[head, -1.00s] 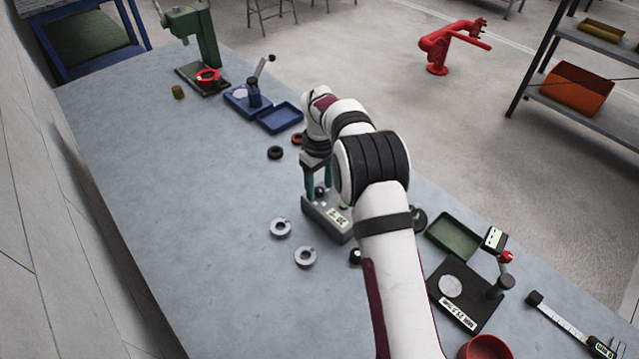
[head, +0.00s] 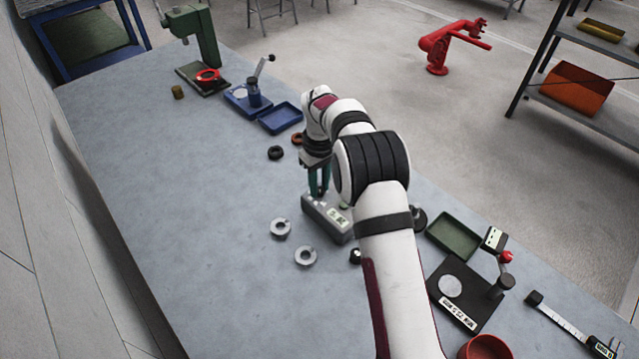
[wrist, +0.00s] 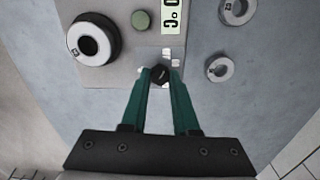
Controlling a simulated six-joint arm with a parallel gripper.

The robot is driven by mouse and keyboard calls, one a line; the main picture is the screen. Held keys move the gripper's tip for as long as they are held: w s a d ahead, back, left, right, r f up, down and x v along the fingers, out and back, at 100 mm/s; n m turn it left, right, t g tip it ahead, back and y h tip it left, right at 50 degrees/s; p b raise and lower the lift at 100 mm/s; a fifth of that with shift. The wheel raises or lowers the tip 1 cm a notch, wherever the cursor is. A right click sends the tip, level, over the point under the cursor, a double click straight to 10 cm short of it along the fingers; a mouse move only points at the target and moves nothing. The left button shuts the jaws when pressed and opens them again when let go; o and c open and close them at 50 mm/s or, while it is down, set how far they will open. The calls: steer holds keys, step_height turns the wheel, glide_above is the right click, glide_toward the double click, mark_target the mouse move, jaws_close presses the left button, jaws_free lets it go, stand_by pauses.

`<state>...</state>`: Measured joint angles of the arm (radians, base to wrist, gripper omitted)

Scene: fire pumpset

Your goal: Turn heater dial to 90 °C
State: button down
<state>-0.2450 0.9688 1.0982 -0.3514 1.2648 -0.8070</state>
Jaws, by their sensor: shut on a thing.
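The heater (head: 327,219) is a grey box with a pale display in the middle of the bench, partly hidden by my arm. In the wrist view its grey top (wrist: 120,62) carries a small dark dial (wrist: 160,76) with pale marks around it, a green button (wrist: 141,20) and a display (wrist: 172,18) whose full reading is cut off. My gripper (wrist: 160,80) has teal fingers closed in at the tips on the dial. It also shows over the heater in the head view (head: 319,188). The dial's exact pointer angle is too small to read.
Two metal rings (head: 280,228) lie left of the heater. A green tray (head: 454,237) and a black plate stand (head: 462,293) are to the right.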

steer(key=m, duration=0.8)
steer(key=shift+m, duration=0.4)
steer(key=m, duration=0.4)
steer(key=shift+m, duration=1.9)
steer(key=c, duration=0.7)
jaws_free()
